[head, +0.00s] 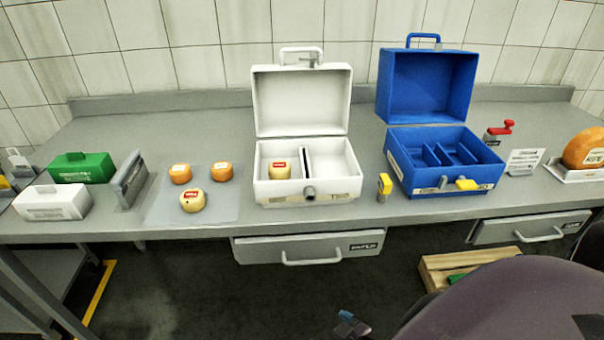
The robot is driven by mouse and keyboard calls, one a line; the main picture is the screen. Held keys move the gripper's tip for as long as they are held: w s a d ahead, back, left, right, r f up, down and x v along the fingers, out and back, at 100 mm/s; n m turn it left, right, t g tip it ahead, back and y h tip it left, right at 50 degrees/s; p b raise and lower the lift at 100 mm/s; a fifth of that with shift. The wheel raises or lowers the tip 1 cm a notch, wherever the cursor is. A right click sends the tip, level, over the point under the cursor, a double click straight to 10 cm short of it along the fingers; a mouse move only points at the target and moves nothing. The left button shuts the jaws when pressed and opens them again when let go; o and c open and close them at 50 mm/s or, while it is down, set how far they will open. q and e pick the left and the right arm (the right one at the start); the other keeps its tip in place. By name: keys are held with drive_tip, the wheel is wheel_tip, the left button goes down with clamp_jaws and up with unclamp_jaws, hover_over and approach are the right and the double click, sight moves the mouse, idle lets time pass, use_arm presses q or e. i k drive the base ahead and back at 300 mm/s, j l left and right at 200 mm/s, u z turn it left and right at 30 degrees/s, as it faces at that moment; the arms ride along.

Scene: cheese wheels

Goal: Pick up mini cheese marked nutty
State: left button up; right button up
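Two small orange cheeses, a left one (180,174) and a right one (222,172), sit at the back of a pale translucent mat (225,208). A cream mini cheese (193,201) with a red label sits in front of them. Another cream cheese (281,170) with a red label lies in the left compartment of the open white case (315,187). The labels are too small to read, so I cannot tell which is marked nutty. A small dark part, possibly my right gripper (351,325), shows at the bottom edge, away from the cheeses; its fingers are unclear. My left gripper is out of view.
An open blue case (440,188) with dividers stands right of the white case. A yellow-topped object (384,187) stands between them. Green (82,168) and white (55,203) boxes and a grey upright holder (130,180) are left. A big orange cheese (585,149) is far right.

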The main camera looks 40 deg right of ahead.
sight(180, 172)
drive_tip(key=i+j+z, duration=0.15)
drive_tip(key=z, duration=0.3)
drive_tip(key=j+z, duration=0.4)
drive_tip(key=i+j+z, duration=0.1)
drive_tip(key=j, duration=0.45)
drive_tip(key=i+j+z, duration=0.15)
drive_tip(key=j, duration=0.45)
drive_tip(key=j+z, duration=0.1)
drive_tip(key=j, duration=0.5)
drive_tip(key=i, duration=0.05)
